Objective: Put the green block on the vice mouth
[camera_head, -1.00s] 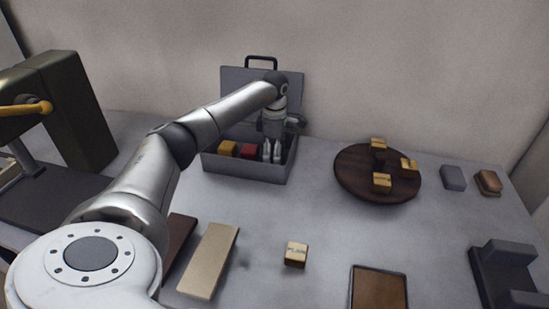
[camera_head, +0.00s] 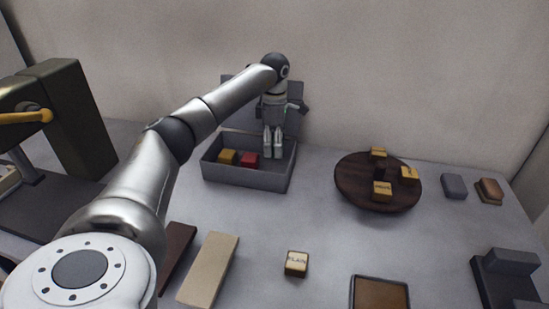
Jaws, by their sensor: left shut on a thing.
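My left gripper (camera_head: 273,148) hangs fingers down over the open grey box (camera_head: 246,178), its tips near the height of the rim. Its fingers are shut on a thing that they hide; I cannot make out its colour. No green block shows anywhere in view. In the box, a yellow block (camera_head: 227,157) and a red block (camera_head: 249,159) lie left of my fingers. A dark grey two-walled fixture, which looks like the vice (camera_head: 490,283), stands at the lower right, partly cut off by the frame edge. My right gripper is not in view.
A round wooden board (camera_head: 350,190) with several small blocks stands right of the box. A lettered block (camera_head: 296,263), a tan plank (camera_head: 208,270) and a brown tray (camera_head: 379,292) lie in front. A dark machine (camera_head: 75,120) stands left.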

